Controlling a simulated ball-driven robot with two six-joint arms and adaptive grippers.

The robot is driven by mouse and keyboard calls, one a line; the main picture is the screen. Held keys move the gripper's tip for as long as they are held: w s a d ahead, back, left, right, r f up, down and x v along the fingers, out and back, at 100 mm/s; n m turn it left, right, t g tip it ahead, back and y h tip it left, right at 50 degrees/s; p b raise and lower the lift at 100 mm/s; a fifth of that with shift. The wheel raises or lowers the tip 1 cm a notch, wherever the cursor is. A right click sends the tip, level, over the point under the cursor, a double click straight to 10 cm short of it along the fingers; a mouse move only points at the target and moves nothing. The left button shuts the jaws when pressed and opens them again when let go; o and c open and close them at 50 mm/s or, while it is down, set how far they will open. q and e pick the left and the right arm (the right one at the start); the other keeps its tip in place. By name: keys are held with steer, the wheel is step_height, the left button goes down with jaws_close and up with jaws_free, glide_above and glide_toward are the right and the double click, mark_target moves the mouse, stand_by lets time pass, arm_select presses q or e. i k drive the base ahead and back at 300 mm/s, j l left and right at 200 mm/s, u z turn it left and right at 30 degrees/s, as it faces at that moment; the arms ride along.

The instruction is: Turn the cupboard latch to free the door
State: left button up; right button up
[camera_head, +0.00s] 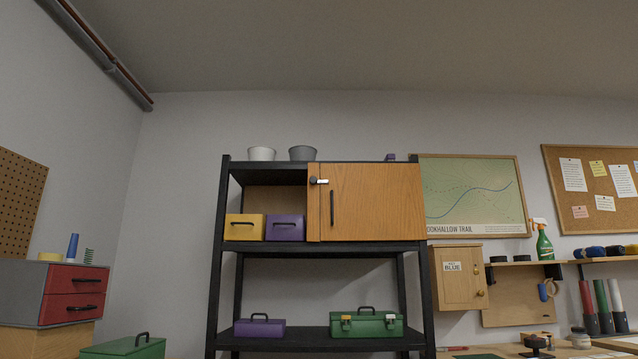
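A wooden cupboard door (378,205) stands closed on the upper level of a black shelf rack. A latch (318,181) with a dark round pivot and a pale bar sits near the door's upper left corner. The bar lies about level, reaching from the left frame strip (313,218) across the door's edge. A black vertical handle (332,208) is on the door just below and right of the latch. Neither of my grippers shows in the head view.
Yellow (245,227) and purple (285,228) boxes stand left of the cupboard. Buckets (303,153) are on top of the rack (217,270). Purple and green toolboxes (366,322) stand below. A small wall cabinet (449,290) hangs right of the rack. Red drawers (75,279) stand at left.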

mark_target(313, 181)
steer(key=u, duration=0.6)
steer(key=i+l+u, duration=0.3)
steer(key=l+u, duration=0.3)
steer(key=i+l+u, duration=0.3)
steer(key=k+l, duration=0.1)
